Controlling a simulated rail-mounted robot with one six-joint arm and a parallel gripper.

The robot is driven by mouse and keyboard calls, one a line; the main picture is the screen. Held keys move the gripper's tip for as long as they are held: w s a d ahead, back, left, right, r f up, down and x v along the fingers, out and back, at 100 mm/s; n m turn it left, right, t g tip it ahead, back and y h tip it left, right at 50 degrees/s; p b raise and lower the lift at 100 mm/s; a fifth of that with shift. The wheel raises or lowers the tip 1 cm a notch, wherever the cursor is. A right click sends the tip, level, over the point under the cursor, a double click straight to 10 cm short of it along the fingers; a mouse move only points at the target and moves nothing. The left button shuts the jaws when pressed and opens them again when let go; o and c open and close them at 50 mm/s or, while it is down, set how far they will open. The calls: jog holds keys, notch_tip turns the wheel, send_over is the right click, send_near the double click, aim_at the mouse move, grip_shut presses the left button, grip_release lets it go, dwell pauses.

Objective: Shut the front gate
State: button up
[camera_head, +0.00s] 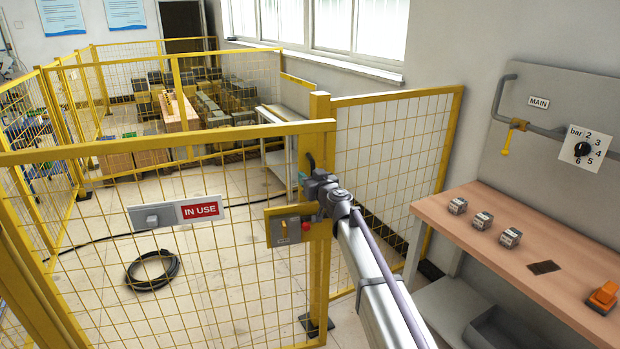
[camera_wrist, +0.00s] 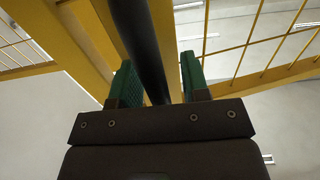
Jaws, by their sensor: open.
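The front gate (camera_head: 120,210) is a yellow frame with wire mesh and an "IN USE" sign (camera_head: 200,210). Its right end is at a yellow post (camera_head: 319,108), where my arm hides part of the edge; I cannot tell whether it is fully closed. A latch box (camera_head: 284,232) with a red button sits there. My gripper (camera_head: 312,178) is at this edge, near a dark handle (camera_head: 310,160). In the wrist view, the green fingers of my gripper (camera_wrist: 158,65) are open, with a dark bar (camera_wrist: 137,30) running between them.
Right of the post is a fixed mesh panel (camera_head: 390,155). Behind the gate, a coiled black hose (camera_head: 152,270) lies on the floor.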

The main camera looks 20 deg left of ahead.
jog(key=shift+c, duration=0.3)
grip_shut()
